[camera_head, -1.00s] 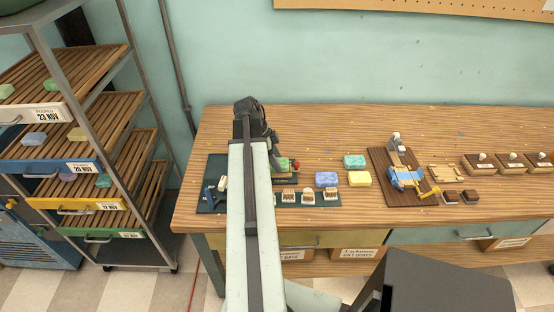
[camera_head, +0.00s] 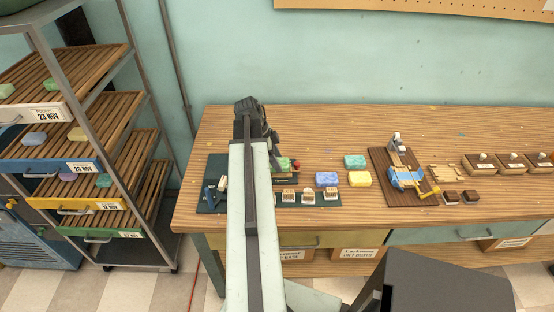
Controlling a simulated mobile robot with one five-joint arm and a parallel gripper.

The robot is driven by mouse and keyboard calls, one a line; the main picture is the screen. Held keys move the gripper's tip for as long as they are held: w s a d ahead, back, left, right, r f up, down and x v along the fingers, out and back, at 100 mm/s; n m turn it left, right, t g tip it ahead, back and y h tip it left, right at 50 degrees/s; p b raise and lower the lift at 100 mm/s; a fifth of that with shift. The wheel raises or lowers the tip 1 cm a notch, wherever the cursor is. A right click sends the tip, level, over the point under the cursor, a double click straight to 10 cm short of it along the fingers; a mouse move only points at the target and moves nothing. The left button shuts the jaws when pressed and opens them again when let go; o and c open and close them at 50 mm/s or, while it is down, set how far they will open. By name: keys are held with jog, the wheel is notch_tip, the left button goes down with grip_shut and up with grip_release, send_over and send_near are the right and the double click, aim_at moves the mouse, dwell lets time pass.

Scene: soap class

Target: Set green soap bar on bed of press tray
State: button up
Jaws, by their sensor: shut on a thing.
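A green soap bar (camera_head: 283,163) shows just right of my arm, over the left part of the workbench. My gripper (camera_head: 275,157) reaches down beside it, partly hidden behind my own arm, and is shut on the bar. A small red knob sits right at the bar's right end. Below the bar is a low dark and wooden piece (camera_head: 287,180) on the dark green mat, which may be the press tray. My arm hides most of it, and I cannot tell whether the bar touches it.
The dark green mat (camera_head: 262,203) holds several small stamps and a blue tool (camera_head: 210,194). Beyond is a brown board (camera_head: 385,190) with a blue device. A drying rack (camera_head: 115,100) stands left.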

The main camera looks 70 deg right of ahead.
jog(key=shift+f+b, duration=0.5)
jog(key=shift+f, duration=0.05)
dwell(0.5)
jog(key=o, duration=1.5)
jog(key=o, duration=0.4)
jog(key=shift+r, duration=0.1)
notch_tip(320, 180, up, 6)
jog(key=p, duration=0.6)
